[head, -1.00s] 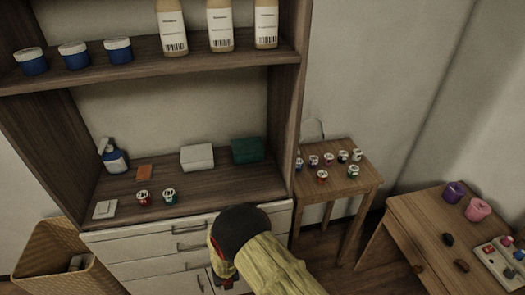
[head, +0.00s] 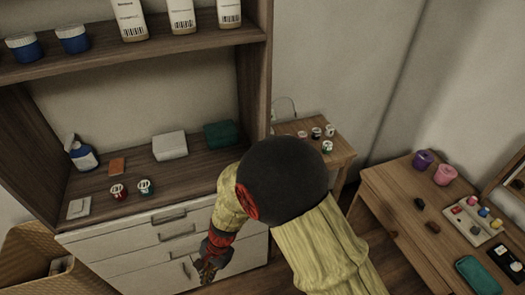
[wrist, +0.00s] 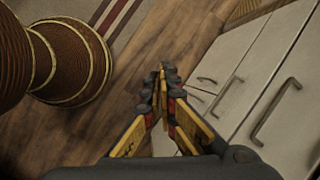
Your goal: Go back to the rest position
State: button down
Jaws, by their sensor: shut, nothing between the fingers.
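My gripper (head: 207,262) hangs in front of the white drawer unit in the head view, below my raised arm. In the wrist view my gripper (wrist: 162,72) is shut, with its black and yellow fingers together and nothing between them. It points down past the drawers (wrist: 262,85) toward the wooden floor (wrist: 120,112) and appears apart from both. My arm, in a pale yellow sleeve, covers part of the cabinet's right side and the small side table in the head view.
The shelf unit (head: 255,85) holds bottles and jars above, boxes and two small pots below. A wicker basket (head: 32,262) stands at the left. A side table (head: 342,150) and a desk (head: 395,215) with cups stand right. The wrist view shows a round ribbed object (wrist: 75,65) and a striped rug (wrist: 115,15).

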jog(key=s+d+r+n+t+h, duration=0.1)
jog(key=s+d+r+n+t, duration=0.1)
jog(key=d+r, duration=1.6)
jog(key=s+d+r+n+t+h, duration=0.2)
jog(key=d+r+n+t, duration=0.2)
jog(key=d+r, duration=1.4)
jog(key=shift+s+d+r+t+h, duration=0.3)
jog(key=shift+s+d+t, duration=0.1)
jog(key=shift+t, duration=0.7)
